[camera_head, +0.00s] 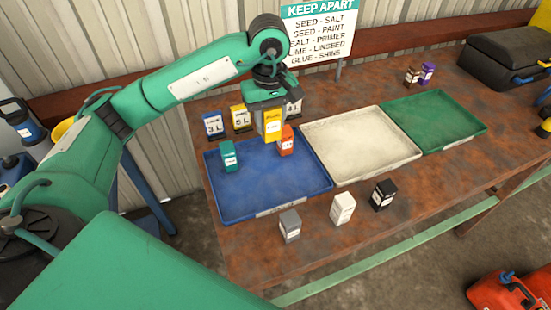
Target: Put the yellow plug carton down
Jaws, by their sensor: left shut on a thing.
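My left gripper (270,103) points down over the back part of the blue tray (250,205) and is shut on the yellow plug carton (273,125). The carton hangs upright, its label facing the camera. It looks to be above the tray, just left of an orange carton (287,141); whether it touches anything I cannot tell. A teal carton (229,157) stands in the blue tray's left part. The cream tray (360,148) and the green tray (440,118) lie to the right, both empty. My right gripper is not in view.
Grey (290,226), white (343,208) and black (383,195) cartons stand along the front. Brown (412,76) and purple (427,74) ones stand behind the green tray. A KEEP APART sign (318,35) stands behind.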

